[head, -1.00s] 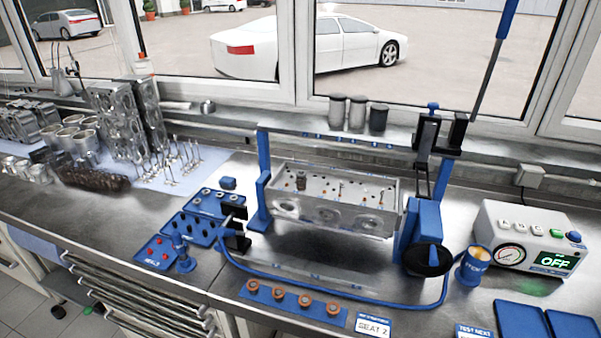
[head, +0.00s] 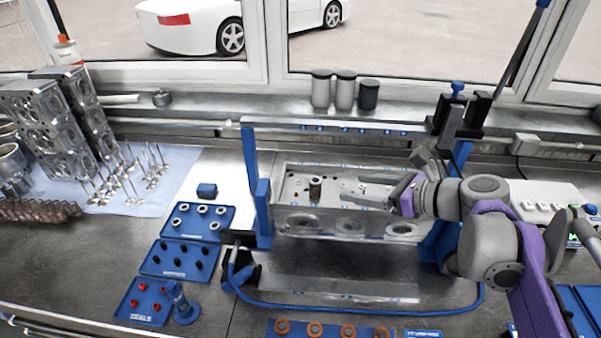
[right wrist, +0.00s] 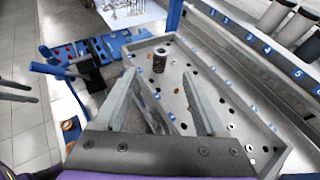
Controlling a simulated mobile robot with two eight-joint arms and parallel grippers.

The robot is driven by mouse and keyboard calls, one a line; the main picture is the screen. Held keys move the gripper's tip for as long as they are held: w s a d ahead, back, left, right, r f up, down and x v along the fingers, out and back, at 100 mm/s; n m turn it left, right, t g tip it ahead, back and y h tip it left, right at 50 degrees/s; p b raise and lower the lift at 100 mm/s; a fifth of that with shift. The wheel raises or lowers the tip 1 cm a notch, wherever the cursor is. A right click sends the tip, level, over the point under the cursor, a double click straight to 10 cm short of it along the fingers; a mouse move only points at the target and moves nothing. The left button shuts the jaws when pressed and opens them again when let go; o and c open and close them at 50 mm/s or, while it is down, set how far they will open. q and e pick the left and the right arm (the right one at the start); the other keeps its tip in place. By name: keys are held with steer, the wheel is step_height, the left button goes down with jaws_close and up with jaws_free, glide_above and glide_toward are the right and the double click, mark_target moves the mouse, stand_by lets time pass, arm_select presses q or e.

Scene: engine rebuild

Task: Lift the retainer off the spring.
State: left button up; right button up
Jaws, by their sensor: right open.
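The spring (head: 316,190) stands upright on the cylinder head (head: 350,222), toward its left end. The retainer (head: 316,180) appears to be its small top piece, too small to make out clearly. The spring also shows in the right wrist view (right wrist: 159,64), with the retainer (right wrist: 161,51) at its top. My right gripper (head: 386,190) is over the cylinder head, right of the spring and apart from it. Its fingers are spread and empty; in the right wrist view the spring lies beyond the fingertips (right wrist: 163,84). My left gripper is not in view.
A blue frame (head: 250,150) with a crossbar surrounds the cylinder head. Blue trays (head: 180,260) of small parts lie to the left, near a blue stand (head: 183,305). Several canisters (head: 345,90) stand on the sill.

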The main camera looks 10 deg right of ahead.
mark_target(312, 180)
steer(key=x, duration=1)
steer(key=shift+w, duration=0.25)
steer(key=shift+s, duration=0.1)
steer(key=shift+c, duration=0.3)
jaws_close()
